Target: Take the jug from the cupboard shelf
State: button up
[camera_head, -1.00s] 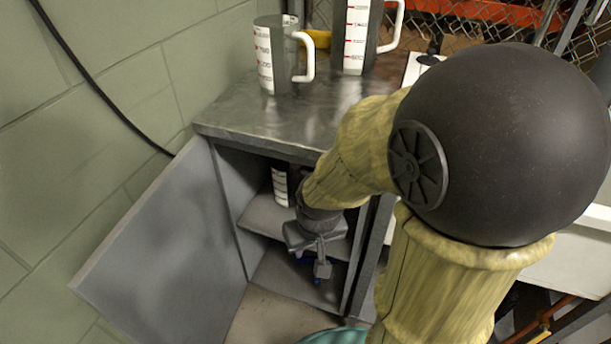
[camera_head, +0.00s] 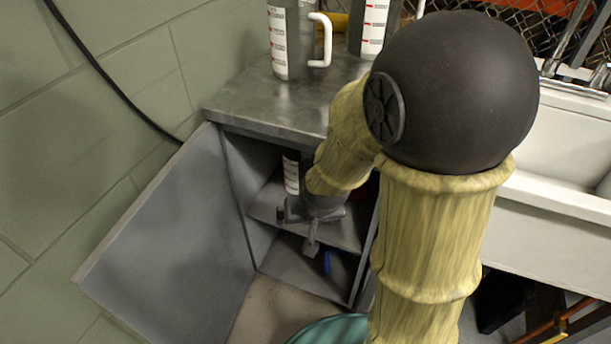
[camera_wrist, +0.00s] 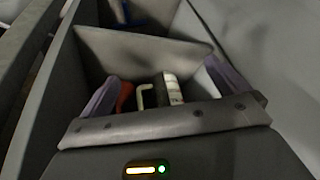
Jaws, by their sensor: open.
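The jug (camera_head: 291,172) stands on the cupboard's middle shelf (camera_head: 268,201), a pale scale with red marks on its side. My arm hides its right part in the head view. In the wrist view the jug (camera_wrist: 172,88) shows its marked side and a white handle, between and beyond my two purple fingers. My gripper (camera_wrist: 161,74) is open, with nothing visibly held. In the head view my gripper (camera_head: 312,232) is at the cupboard mouth, in front of the shelf and right of the jug. Its fingertips are hard to make out there.
The cupboard door (camera_head: 175,225) stands open at the left. Two similar jugs, one (camera_head: 291,40) nearer, stand on the cupboard top (camera_head: 255,105). A red object (camera_wrist: 125,96) is beside the jug's handle. A blue item (camera_head: 327,262) is in the lower compartment. A teal round object (camera_head: 330,330) is below.

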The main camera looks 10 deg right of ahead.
aim_at(296, 173)
jog(key=w+a+f+m+t+h+b, duration=0.4)
jog(key=w+f+t+h+b, duration=0.1)
jog(key=w+t+h, duration=0.4)
jog(key=shift+w+f+t, duration=0.25)
jog(key=shift+f+t, duration=0.55)
jog(key=shift+t, duration=0.2)
jog(key=b+x, duration=0.4)
jog(key=x, duration=0.7)
jog(key=shift+w+d+f, duration=0.1)
jog(key=shift+w, duration=0.05)
jog(key=shift+w+d+b, duration=0.2)
jog(key=shift+w+b, duration=0.1)
jog(key=shift+w, duration=0.1)
